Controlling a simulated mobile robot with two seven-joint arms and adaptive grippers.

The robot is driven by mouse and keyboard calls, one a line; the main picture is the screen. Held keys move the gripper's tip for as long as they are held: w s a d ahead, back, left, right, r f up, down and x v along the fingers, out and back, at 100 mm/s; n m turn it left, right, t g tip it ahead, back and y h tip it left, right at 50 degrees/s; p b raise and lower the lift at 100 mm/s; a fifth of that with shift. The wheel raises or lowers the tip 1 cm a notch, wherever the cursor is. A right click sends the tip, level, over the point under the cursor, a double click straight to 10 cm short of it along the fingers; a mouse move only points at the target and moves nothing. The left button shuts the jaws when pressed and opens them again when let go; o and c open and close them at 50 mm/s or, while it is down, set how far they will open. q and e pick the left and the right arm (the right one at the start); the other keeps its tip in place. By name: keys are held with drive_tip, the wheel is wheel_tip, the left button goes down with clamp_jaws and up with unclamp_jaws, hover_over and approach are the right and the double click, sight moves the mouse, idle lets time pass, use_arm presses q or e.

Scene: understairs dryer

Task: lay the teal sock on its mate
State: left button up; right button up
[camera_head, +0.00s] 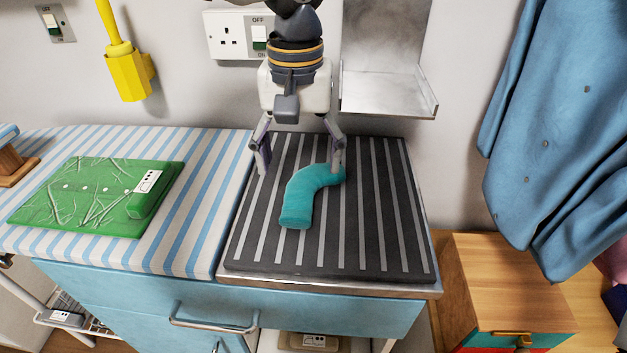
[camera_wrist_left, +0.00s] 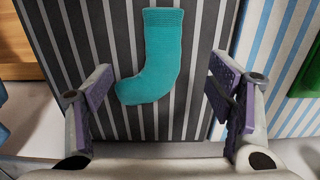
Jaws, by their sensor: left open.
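A teal sock (camera_head: 303,200) lies bent on the dark grey striped mat (camera_head: 375,255). One end of it is toward the mat's front, the other toward the back right. My left gripper (camera_head: 300,160) is open over the back of the mat, with its right finger by the sock's back right end. In the left wrist view the sock (camera_wrist_left: 158,50) shows ahead of the spread fingers (camera_wrist_left: 160,95), with nothing held between them. I cannot tell whether that finger touches the sock. I see only one teal sock and cannot make out a second. My right gripper is not in view.
A green flat pack (camera_head: 100,195) with a label lies on the blue-and-white striped cover (camera_head: 205,205) to the left. A metal shelf bracket (camera_head: 388,95) stands behind the mat. Blue garments (camera_head: 560,120) hang at right above a wooden-topped cabinet (camera_head: 505,280).

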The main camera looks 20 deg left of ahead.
sight(302, 194)
use_arm(q)
drive_tip(key=f, duration=0.7)
drive_tip(key=shift+w+f, duration=0.2)
drive_tip(key=shift+w, duration=0.05)
drive_tip(key=c, duration=1.2)
